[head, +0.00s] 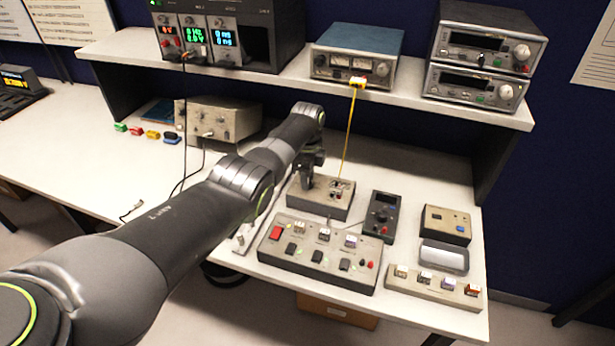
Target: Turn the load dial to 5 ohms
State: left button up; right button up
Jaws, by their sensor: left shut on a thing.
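My left arm reaches across the bench from the lower left. My left gripper (306,184) points down onto the left part of the top of a small beige box (319,204), and is shut on a knob there, which I take to be the load dial. The gripper hides the knob, so its pointer and ohm markings cannot be read. Several small terminals and a dark switch show on the right part of the box top. A yellow cable (350,125) runs from this area up to a meter on the shelf. My right gripper is not in view.
A long switch box (320,262) stands just in front of the beige box. A dark handheld meter (382,214) lies to its right. A beige unit (446,224) and a terminal strip (434,287) are further right. The shelf (400,91) overhangs behind. Free bench lies left.

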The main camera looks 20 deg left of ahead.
pick_arm(q)
jog(key=shift+w+r, duration=0.1)
jog(key=shift+r, duration=0.05)
jog(key=o, duration=1)
jog(key=shift+r, duration=0.45)
notch_tip(320, 180, up, 16)
jog(key=b, duration=0.2)
jog(key=shift+r, duration=0.2)
